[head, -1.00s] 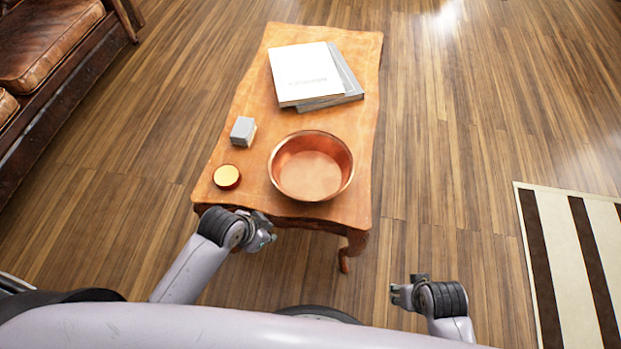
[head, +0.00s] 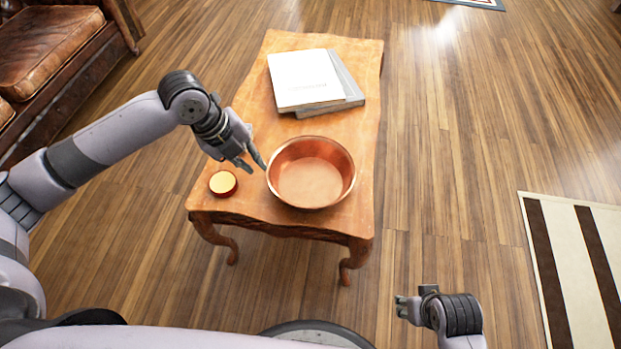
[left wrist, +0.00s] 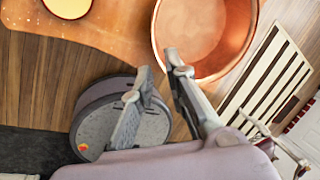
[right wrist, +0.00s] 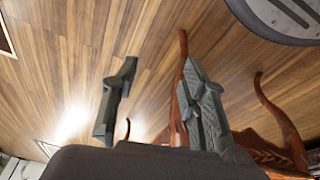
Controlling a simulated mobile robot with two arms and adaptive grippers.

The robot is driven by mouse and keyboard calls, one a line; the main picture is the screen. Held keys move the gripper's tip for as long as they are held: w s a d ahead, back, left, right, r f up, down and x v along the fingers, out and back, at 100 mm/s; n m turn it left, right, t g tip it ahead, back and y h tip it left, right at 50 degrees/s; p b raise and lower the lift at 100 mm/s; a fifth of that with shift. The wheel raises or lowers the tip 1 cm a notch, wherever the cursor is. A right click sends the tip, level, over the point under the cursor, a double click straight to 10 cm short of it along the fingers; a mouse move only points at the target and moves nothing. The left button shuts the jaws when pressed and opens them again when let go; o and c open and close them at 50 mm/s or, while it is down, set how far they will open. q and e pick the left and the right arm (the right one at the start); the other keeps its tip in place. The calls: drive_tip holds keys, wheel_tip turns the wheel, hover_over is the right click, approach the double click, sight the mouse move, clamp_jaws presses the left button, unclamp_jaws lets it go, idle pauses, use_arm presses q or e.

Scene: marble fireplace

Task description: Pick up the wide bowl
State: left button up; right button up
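The wide bowl (head: 311,172) is copper-coloured, round and empty, and stands upright near the front of the wooden table (head: 345,218). My left gripper (head: 254,166) is above the table, just left of the bowl's rim, with its fingers apart and nothing between them. In the left wrist view the bowl (left wrist: 205,30) shows at the top, beyond the spread fingers (left wrist: 150,78). I cannot tell whether a finger touches the rim. My right gripper (head: 400,306) is low, in front of the table and to its right. In the right wrist view its fingers (right wrist: 158,80) are apart and empty.
A small round gold-topped tin (head: 223,183) stands left of the bowl, close to my left gripper. Books (head: 305,80) lie stacked at the table's far part. A leather sofa (head: 55,60) is at the left and a striped rug (head: 570,260) at the right. The floor between is clear.

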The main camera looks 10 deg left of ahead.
use_arm(q)
drive_tip(key=a+r, duration=0.1)
drive_tip(key=a, duration=0.1)
drive_tip(key=m+b, duration=0.1)
drive_tip(key=b, duration=0.2)
approach(276, 187)
drive_tip(key=f, duration=0.1)
use_arm(e)
drive_tip(key=v, duration=0.7)
use_arm(q)
drive_tip(key=x, duration=0.3)
drive_tip(key=shift+w+a, duration=0.15)
drive_tip(key=shift+b+x, duration=0.4)
drive_tip(key=shift+x, duration=0.4)
drive_tip(key=shift+d+f+b, duration=0.3)
drive_tip(key=shift+f, duration=0.2)
drive_tip(key=x, duration=0.2)
drive_tip(key=b+x, duration=0.1)
drive_tip(key=shift+s+d, duration=0.2)
drive_tip(key=shift+f, duration=0.25)
use_arm(e)
drive_tip(key=w+a+t, duration=0.1)
drive_tip(key=w+t, duration=0.3)
drive_tip(key=w, duration=0.2)
drive_tip(key=shift+w+a+r+y, duration=0.3)
drive_tip(key=shift+w+a+y, duration=0.05)
drive_tip(key=shift+w+y, duration=0.05)
use_arm(q)
drive_tip(key=shift+c, duration=0.3)
